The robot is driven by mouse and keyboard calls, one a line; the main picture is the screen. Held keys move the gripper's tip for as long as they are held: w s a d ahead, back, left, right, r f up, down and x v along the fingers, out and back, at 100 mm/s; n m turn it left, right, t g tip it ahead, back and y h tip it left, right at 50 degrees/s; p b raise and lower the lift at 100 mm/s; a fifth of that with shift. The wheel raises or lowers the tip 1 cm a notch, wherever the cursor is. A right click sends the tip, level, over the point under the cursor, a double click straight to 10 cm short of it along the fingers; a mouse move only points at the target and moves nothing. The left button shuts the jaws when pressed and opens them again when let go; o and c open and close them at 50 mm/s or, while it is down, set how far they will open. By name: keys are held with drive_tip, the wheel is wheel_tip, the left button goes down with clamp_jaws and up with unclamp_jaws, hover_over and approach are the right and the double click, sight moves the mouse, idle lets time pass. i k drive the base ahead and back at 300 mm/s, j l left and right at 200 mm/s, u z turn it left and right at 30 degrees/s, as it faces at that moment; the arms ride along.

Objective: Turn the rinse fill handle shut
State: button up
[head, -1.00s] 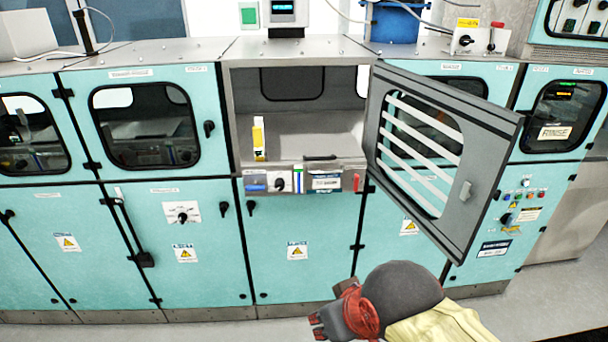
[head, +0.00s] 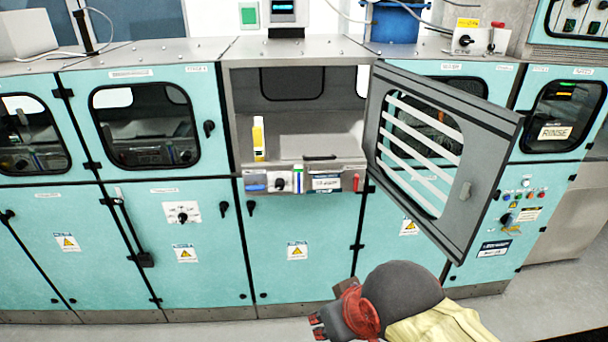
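I cannot tell for sure which control is the rinse fill handle. A red-topped lever (head: 492,39) stands upright on a white box at the back right, beside a black knob (head: 465,41). A RINSE label (head: 555,132) shows on the far-right module window. A control strip (head: 303,180) with a black knob and blue and red ends runs under the open compartment. My gripper (head: 318,327), dark with red parts, is low in the picture, in front of the cabinets and apart from all these controls. Its fingers are small and partly hidden, so its opening is unclear.
A grey slatted door (head: 485,168) stands swung open toward me, between my arm and the right-hand modules. The open compartment (head: 310,128) holds a yellow bottle (head: 258,139). A blue container (head: 397,22) sits on top. Floor in front is clear at left.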

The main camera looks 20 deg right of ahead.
sight(256, 187)
drive_tip(key=i+l+z, duration=0.25)
drive_tip(key=l, duration=0.25)
drive_tip(key=i+l+z, duration=0.2)
drive_tip(key=i+l, duration=0.2)
